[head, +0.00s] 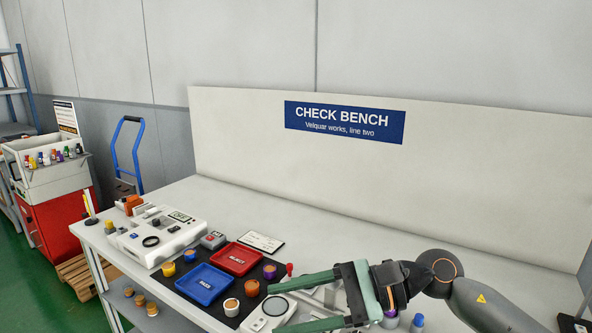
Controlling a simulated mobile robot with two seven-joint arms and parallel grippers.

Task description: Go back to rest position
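My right gripper (272,309) reaches in from the lower right on a grey and orange arm. Its two green fingers are spread apart, with nothing seen held between them. They are over or beside a white device with a round grey plate (275,306) near the bench's front edge; I cannot tell the height between them. My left gripper is not in view.
The white bench (345,234) holds a blue tray (205,284), a red tray (237,259), small pots (231,307) and a white instrument (158,238). A blue-capped bottle (417,322) stands close below my arm. The bench's back strip is clear.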

